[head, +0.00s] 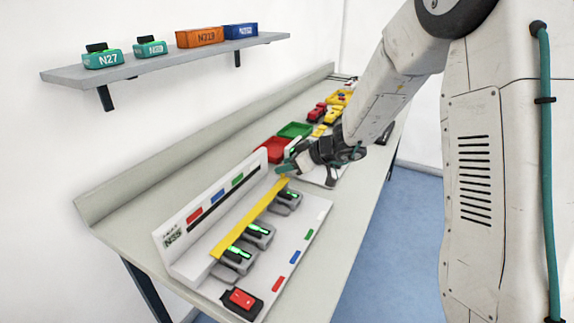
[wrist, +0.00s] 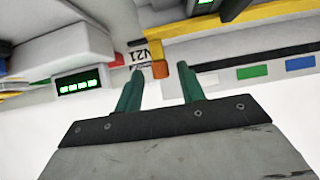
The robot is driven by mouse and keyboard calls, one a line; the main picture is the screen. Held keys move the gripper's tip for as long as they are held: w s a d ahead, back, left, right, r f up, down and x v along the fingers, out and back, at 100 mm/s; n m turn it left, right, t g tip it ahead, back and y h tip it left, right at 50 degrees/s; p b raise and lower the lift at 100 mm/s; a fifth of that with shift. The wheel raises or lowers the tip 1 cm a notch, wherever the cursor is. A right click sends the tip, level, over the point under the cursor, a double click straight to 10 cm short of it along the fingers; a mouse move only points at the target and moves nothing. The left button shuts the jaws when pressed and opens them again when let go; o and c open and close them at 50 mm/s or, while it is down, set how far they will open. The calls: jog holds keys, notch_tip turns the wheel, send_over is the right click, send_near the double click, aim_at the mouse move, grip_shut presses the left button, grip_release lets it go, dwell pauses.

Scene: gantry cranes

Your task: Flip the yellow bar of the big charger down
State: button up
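The big charger (head: 200,268) is a long white unit on the bench, with a raised back panel. Its yellow bar (head: 250,220) runs lengthwise between the back panel and the batteries; I cannot tell its exact tilt. In the wrist view the bar (wrist: 235,32) crosses the upper right and has an orange end piece (wrist: 160,70). My gripper (head: 283,168) is at the bar's far end. In the wrist view its two green fingers (wrist: 160,76) are apart, with the orange piece showing between their tips. I cannot tell whether they touch it.
Several grey batteries (head: 257,237) with green displays sit in the charger, and a red one (head: 240,299) is at its near end. Beyond my gripper are a red tray (head: 274,148) and a green tray (head: 295,130). A wall shelf (head: 165,60) holds several items.

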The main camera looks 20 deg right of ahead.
jog(key=v, duration=0.7)
jog(key=shift+s+d+r, duration=0.2)
jog(key=shift+s+r, duration=0.05)
dwell(0.5)
jog(key=s+a+r+m+g, duration=0.15)
jog(key=s+m+g, duration=0.25)
jog(key=s, duration=0.6)
jog(key=s+a+r+m+g, duration=0.1)
jog(key=s+a+m+g, duration=0.2)
jog(key=s, duration=0.6)
jog(key=s+d+r+m+h, duration=0.1)
jog(key=s+d+r+h, duration=0.2)
jog(key=s, duration=0.6)
jog(key=s+d+r+m+h, duration=0.1)
jog(key=s+d+r+h, duration=0.2)
jog(key=s, duration=0.6)
jog(key=shift+r+t+h, duration=0.3)
jog(key=shift+h, duration=0.7)
